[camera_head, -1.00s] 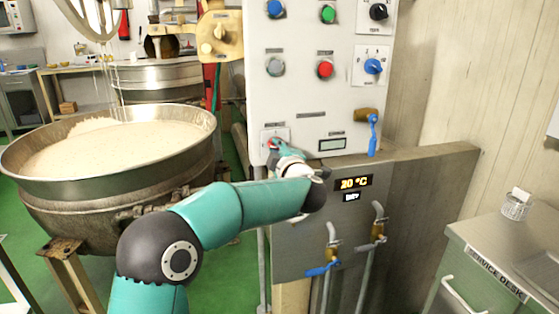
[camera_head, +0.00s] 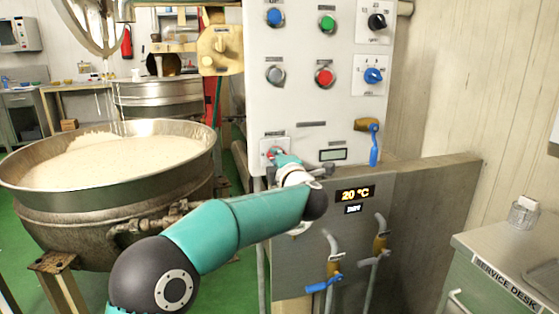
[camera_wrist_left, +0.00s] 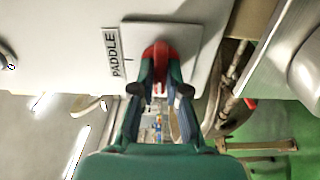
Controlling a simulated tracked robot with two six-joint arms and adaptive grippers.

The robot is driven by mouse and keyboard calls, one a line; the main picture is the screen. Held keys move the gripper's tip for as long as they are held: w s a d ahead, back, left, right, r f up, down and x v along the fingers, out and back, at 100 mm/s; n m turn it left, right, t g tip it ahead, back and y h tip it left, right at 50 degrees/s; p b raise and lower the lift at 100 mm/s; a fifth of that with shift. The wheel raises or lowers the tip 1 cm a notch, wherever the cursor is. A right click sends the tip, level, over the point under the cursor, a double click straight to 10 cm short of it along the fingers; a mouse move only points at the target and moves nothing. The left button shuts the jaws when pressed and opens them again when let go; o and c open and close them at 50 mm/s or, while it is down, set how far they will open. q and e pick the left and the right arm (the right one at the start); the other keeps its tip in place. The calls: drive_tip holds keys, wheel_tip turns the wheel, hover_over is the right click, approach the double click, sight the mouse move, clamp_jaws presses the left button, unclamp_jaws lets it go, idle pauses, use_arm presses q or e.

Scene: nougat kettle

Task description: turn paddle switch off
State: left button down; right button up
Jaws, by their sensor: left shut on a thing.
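The paddle switch is a red knob (camera_wrist_left: 160,52) on a pale plate (camera_wrist_left: 185,42) beside a label reading PADDLE, in the left wrist view. In the head view its plate (camera_head: 272,142) sits at the lower left of the white control panel (camera_head: 313,95). My left gripper (camera_wrist_left: 160,75) is shut on the red knob, with a finger on each side of it. In the head view the left gripper (camera_head: 276,154) is at the switch and covers part of it. The knob's exact turn is hard to tell. My right gripper is not in view.
Several buttons and dials are higher on the panel, including a red button (camera_head: 324,77). A blue-handled valve (camera_head: 373,145) is at the panel's lower right. A kettle of pale mass (camera_head: 110,165) stands left. A service desk (camera_head: 510,255) is at right.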

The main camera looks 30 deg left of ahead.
use_arm(q)
drive_tip(key=shift+s+a+f, duration=0.1)
drive_tip(key=shift+a+f, duration=0.05)
drive_tip(key=c, duration=1.2)
unclamp_jaws()
drive_tip(key=shift+a, duration=0.1)
drive_tip(key=v, duration=1.2)
